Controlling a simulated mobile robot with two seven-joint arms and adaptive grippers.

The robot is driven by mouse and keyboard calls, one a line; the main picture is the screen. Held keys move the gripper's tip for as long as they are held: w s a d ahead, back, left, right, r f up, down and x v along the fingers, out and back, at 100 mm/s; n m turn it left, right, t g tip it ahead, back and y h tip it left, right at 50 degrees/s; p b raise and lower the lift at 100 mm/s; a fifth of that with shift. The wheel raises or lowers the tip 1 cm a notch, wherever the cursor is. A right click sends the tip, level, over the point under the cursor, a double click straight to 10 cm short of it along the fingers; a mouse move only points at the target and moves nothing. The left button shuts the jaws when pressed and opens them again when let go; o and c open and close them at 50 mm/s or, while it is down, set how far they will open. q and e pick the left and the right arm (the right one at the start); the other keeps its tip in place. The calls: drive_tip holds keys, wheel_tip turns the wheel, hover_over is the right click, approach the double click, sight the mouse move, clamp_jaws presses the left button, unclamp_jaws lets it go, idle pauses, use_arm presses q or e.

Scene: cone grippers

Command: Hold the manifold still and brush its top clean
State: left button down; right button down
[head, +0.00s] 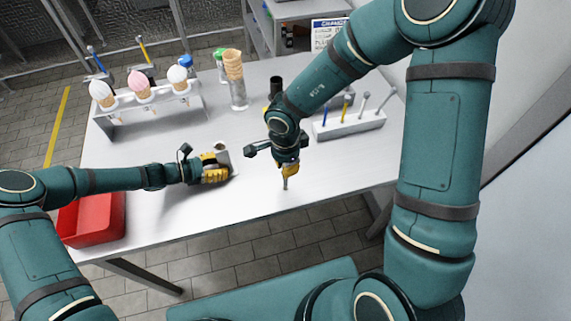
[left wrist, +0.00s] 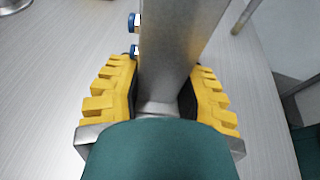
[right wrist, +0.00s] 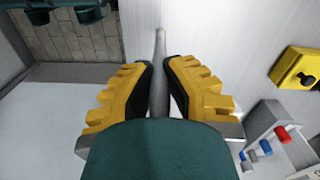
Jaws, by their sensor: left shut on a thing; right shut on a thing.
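The manifold (head: 222,152) is a grey metal block on the table, largely hidden by my left gripper (head: 217,173). In the left wrist view the manifold (left wrist: 178,40) stands between the yellow fingers, with two blue-ringed fittings on its left side. My left gripper is shut on it. My right gripper (head: 288,170) is shut on a slim grey tool, seemingly the brush (head: 285,184), and is to the right of the manifold, apart from it. In the right wrist view the brush handle (right wrist: 160,45) runs out between the fingers. I cannot make out bristles.
A rack of ice-cream cones (head: 155,106) stands at the back left and a red bin (head: 92,217) at the front left. A tool rack (head: 350,124) stands right of my right gripper. Stacked cones (head: 234,66) stand in a glass behind. The table's front middle is clear.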

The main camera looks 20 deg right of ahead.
use_arm(q)
drive_tip(key=shift+d+m+g, duration=0.1)
drive_tip(key=shift+m+g, duration=0.8)
drive_tip(key=shift+g, duration=0.1)
drive_tip(key=shift+m+g, duration=0.7)
drive_tip(key=shift+g, duration=0.3)
drive_tip(key=shift+n+t, duration=0.8)
drive_tip(key=shift+t, duration=0.2)
drive_tip(key=c, duration=0.6)
unclamp_jaws()
drive_tip(key=shift+a, duration=0.2)
